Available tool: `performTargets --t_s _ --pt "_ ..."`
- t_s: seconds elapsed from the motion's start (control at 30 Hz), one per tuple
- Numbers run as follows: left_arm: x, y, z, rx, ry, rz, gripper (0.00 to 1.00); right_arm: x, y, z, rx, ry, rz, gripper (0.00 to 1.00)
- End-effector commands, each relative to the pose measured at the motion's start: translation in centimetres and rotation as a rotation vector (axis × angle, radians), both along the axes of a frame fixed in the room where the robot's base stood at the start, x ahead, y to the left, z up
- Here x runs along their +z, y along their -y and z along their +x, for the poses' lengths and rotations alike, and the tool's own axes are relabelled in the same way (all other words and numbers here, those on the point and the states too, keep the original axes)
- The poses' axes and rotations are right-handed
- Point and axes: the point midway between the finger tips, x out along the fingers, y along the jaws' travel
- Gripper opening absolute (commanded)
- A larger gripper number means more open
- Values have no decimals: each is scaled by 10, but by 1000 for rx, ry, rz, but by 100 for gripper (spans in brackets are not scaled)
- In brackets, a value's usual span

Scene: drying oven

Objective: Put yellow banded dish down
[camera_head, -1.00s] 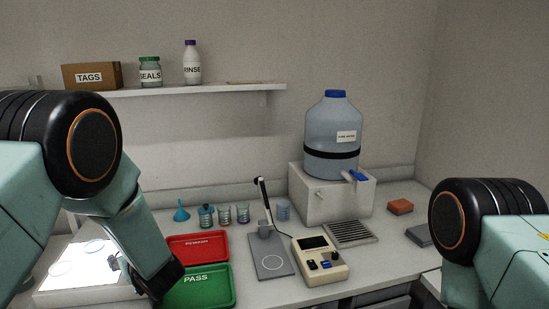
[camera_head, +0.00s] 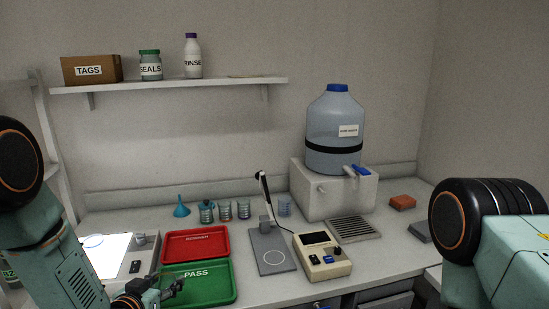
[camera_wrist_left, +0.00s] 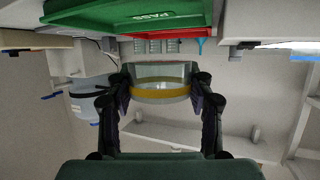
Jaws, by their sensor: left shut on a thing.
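The yellow banded dish (camera_wrist_left: 160,78), clear with a yellow band, is held between the fingers of my left gripper (camera_wrist_left: 161,88) in the left wrist view. In the head view my left gripper (camera_head: 172,287) is at the front left edge of the green PASS tray (camera_head: 215,298); the dish cannot be made out there. In the wrist view the green tray (camera_wrist_left: 130,14) shows upside down at the top, apart from the dish. My right arm enters the head view at the right, but its gripper is out of view.
A red tray (camera_head: 196,245) lies behind the green one. A lit panel (camera_head: 108,257) with a round clear dish outline (camera_head: 93,241) is at the left. A stand with a grey base (camera_head: 272,261) and a cream instrument (camera_head: 322,266) stand right of the trays. Several beakers stand behind.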

Motion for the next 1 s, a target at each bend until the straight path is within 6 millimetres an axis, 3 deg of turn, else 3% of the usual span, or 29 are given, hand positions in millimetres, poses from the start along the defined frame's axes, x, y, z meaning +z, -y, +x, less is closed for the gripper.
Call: performTargets --t_s 0.2,0.53,0.8,1.0 --pt "-21 16 -34 -211 0 -3 24 -15 0 0 0 0 0 40" --pt "-39 45 -97 -545 3 -3 24 -37 0 0 0 0 0 40" --pt "-43 70 -152 -799 8 -1 24 -62 0 0 0 0 0 40" --pt "-38 86 -179 -899 10 -1 24 -86 0 0 0 0 0 40"
